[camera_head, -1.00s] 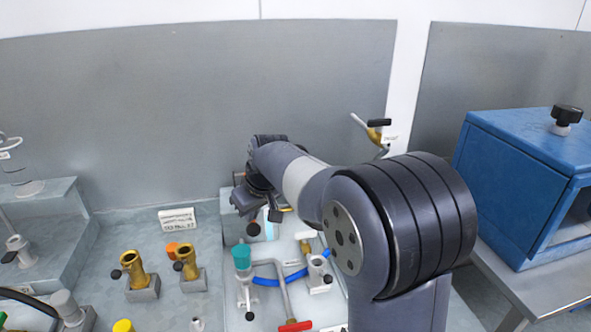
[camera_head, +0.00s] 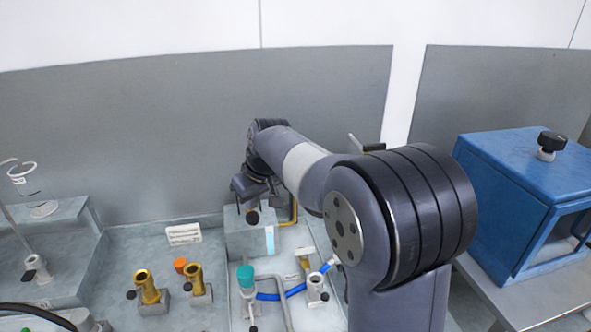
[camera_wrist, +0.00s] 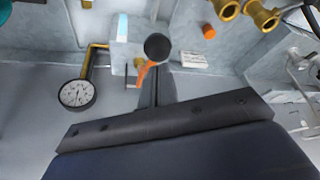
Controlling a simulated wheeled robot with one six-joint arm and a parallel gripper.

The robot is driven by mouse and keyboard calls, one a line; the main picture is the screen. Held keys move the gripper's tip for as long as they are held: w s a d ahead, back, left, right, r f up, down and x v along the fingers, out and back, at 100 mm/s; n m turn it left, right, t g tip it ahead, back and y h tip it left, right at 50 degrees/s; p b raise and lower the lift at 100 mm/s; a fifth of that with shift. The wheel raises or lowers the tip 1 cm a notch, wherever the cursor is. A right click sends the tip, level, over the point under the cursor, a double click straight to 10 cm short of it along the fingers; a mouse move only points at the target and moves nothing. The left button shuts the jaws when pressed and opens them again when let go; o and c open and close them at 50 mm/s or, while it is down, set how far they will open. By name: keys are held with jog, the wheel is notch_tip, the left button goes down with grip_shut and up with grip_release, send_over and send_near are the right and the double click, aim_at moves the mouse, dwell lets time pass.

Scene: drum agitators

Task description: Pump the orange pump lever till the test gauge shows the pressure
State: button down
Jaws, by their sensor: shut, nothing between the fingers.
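The orange pump lever (camera_wrist: 143,73) shows in the wrist view, with a round black knob (camera_wrist: 157,46) at its end. The knob also shows in the head view (camera_head: 253,217), just under my gripper. The test gauge (camera_wrist: 77,93) is a round white dial with a black rim at the left of the wrist view, on a yellow pipe; its reading is too small to tell. My gripper (camera_wrist: 157,80) is shut and empty, its narrow dark fingers close by the lever and knob. I cannot tell whether they touch. In the head view my gripper (camera_head: 253,188) is above the grey block.
Two brass fittings (camera_head: 147,287) and an orange cap (camera_head: 181,265) stand left on the bench. A teal-capped valve (camera_head: 246,278) and a blue hose (camera_head: 295,291) lie in front of the block. A blue box (camera_head: 520,190) stands at right. A grey panel (camera_head: 190,140) closes the back.

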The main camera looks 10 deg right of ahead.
jog(key=shift+r, duration=0.1)
dwell(0.8)
jog(key=shift+a+r+m, duration=0.1)
jog(key=shift+r+m, duration=0.3)
jog(key=shift+r, duration=0.25)
notch_tip(320, 180, up, 6)
jog(key=f+m+h+p, duration=0.1)
jog(key=m+h, duration=0.1)
jog(key=m, duration=0.3)
jog(key=shift+t, duration=0.3)
notch_tip(320, 180, down, 6)
jog(key=b, duration=0.5)
jog(key=shift+w+a, duration=0.1)
jog(key=shift+w, duration=0.05)
dwell(0.8)
